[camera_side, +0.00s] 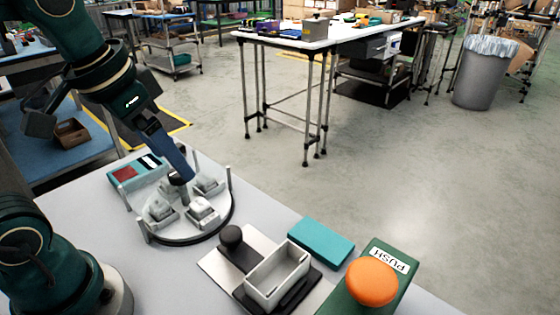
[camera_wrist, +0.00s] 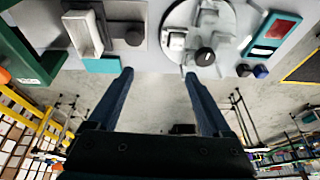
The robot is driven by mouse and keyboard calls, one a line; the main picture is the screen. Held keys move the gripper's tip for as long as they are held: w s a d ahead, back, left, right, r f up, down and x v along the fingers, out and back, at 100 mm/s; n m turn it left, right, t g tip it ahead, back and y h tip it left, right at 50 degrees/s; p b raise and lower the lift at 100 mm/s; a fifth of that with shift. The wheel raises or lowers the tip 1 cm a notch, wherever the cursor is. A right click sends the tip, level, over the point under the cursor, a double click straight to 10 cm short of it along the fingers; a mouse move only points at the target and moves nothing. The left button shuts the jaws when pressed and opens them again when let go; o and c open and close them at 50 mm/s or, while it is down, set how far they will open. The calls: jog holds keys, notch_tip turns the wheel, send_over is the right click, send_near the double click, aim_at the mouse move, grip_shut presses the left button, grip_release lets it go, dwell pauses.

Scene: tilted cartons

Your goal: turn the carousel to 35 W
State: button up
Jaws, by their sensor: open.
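The carousel (camera_side: 180,231) is a round pale disc with a dark rim on the table, with upright posts around it. It carries several grey-white blocks (camera_side: 202,209) in holders. A dark round knob (camera_wrist: 205,57) shows on it in the wrist view, where the carousel (camera_wrist: 182,14) is partly cut off at the top. I can read no 35 W mark. My gripper (camera_side: 184,172) reaches down over the carousel's far side in the side view. In the wrist view my gripper (camera_wrist: 158,74) has its fingers wide apart with nothing between them; the right fingertip appears just below the knob. Contact cannot be told.
A teal panel with a red window (camera_side: 126,173) lies behind the carousel. In front are a grey open box (camera_side: 275,277), a black knob (camera_side: 232,234), a teal block (camera_side: 321,240) and an orange push button (camera_side: 373,281). The table edge runs close behind the carousel.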

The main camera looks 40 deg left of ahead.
jog(key=w+a+f+n+g, duration=0.1)
jog(key=w+a, duration=0.1)
jog(key=a, duration=0.1)
jog(key=w+a+f+n+g, duration=0.1)
jog(key=w+a+f, duration=0.1)
jog(key=a, duration=0.1)
jog(key=w+a+f+n+g, duration=0.1)
jog(key=w+a+g, duration=0.1)
jog(key=a, duration=0.2)
jog(key=shift+f, duration=0.4)
jog(key=shift+s+a+f, duration=0.1)
jog(key=shift+a+f, duration=0.05)
jog(key=shift+f, duration=2.55)
grip_shut()
